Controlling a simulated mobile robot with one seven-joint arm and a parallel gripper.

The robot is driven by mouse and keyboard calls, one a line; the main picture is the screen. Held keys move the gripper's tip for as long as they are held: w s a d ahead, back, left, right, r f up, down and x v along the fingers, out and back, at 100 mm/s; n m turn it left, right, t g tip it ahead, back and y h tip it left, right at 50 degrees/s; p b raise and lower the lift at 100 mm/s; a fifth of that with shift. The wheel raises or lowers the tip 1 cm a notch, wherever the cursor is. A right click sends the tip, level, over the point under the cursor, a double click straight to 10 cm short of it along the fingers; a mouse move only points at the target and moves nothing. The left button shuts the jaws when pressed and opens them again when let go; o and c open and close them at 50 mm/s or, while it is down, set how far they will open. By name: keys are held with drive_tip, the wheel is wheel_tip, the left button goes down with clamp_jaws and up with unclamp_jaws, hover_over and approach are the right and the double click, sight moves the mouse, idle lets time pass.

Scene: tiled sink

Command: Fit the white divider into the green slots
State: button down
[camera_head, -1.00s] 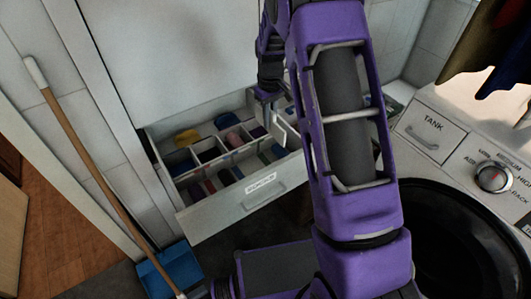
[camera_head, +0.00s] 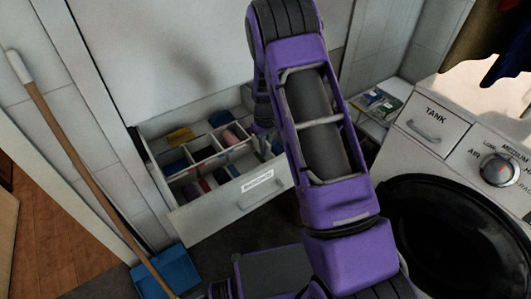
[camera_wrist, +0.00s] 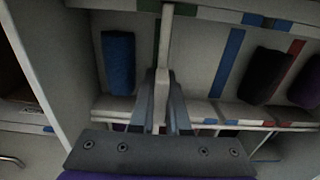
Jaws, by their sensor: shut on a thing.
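The white divider (camera_wrist: 165,40) stands on edge between the two fingers of my gripper (camera_wrist: 162,78), which is shut on it. In the wrist view the divider runs up and down the picture, over the drawer's inside. A green mark (camera_wrist: 157,32) shows close to its left side near the far wall. I cannot tell whether the divider sits in a slot. The open drawer (camera_head: 190,220) shows in the head view, where my arm hides most of the gripper and divider.
A blue roll (camera_wrist: 118,62) lies left of the divider, and dark rolls (camera_wrist: 265,75) lie to the right. Blue strips (camera_wrist: 229,60) and a red strip (camera_wrist: 290,68) mark other places. A washing machine (camera_head: 450,180) stands right; a broom (camera_head: 85,165) leans left.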

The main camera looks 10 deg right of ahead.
drive_tip(key=shift+f, duration=0.85)
drive_tip(key=shift+f, duration=0.15)
drive_tip(key=c, duration=1.2)
unclamp_jaws()
wheel_tip(320, 180, up, 12)
drive_tip(key=shift+r+p, duration=0.15)
drive_tip(key=shift+p, duration=0.4)
